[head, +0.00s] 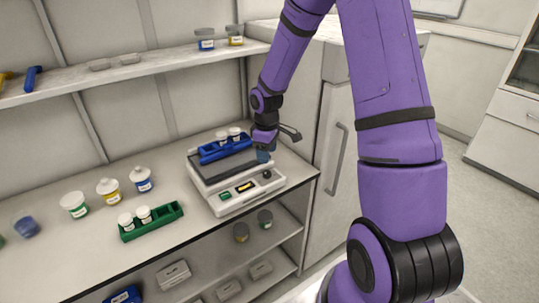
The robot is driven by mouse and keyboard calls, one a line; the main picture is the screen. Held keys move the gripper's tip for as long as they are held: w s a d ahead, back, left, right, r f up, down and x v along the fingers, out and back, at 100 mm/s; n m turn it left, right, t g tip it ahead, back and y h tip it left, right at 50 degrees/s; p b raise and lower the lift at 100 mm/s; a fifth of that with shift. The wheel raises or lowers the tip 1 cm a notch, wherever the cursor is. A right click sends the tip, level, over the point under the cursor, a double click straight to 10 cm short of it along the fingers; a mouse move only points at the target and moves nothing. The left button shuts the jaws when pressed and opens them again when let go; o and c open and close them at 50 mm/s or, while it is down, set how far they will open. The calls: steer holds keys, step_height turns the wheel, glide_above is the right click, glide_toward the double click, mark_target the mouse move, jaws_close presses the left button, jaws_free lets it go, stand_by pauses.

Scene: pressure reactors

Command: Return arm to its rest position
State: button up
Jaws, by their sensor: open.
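My purple arm (395,75) reaches from the lower right up and over to the bench. My gripper (271,145) is at its far end, small in the picture, above the right side of a white bench device (232,203). It is open. A small blue-grey piece (263,156) shows just below it; I cannot tell whether it touches the gripper. A blue rack (208,156) with white-capped vials (228,134) sits on the device, left of my gripper.
A green rack (168,221) with white-capped vials stands on the bench (85,255). Several labelled jars (108,190) stand to its left and behind. A wall shelf (150,67) runs above. A tall cabinet (335,95) stands close right of the device. Floor (490,205) is open at right.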

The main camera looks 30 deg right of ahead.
stand_by(0.4)
steer(key=s+a+r+m+t, duration=0.1)
steer(key=s+r, duration=0.2)
steer(key=r, duration=0.4)
steer(key=s+a+r+m+h, duration=0.1)
steer(key=s+a+r, duration=0.15)
steer(key=r, duration=0.35)
steer(key=s+a+r+m+t, duration=0.1)
steer(key=s+r, duration=0.3)
steer(key=r, duration=0.3)
steer(key=s+a+r+m+t, duration=0.1)
steer(key=s+r+m, duration=0.1)
steer(key=s+r, duration=0.3)
steer(key=s+a+r+m+t+y, duration=0.1)
steer(key=s+r, duration=0.4)
steer(key=s, duration=0.8)
steer(key=shift+s+a+m+t, duration=0.4)
steer(key=shift+a+m+t, duration=0.2)
steer(key=shift+a+m, duration=0.15)
steer(key=shift+r, duration=0.1)
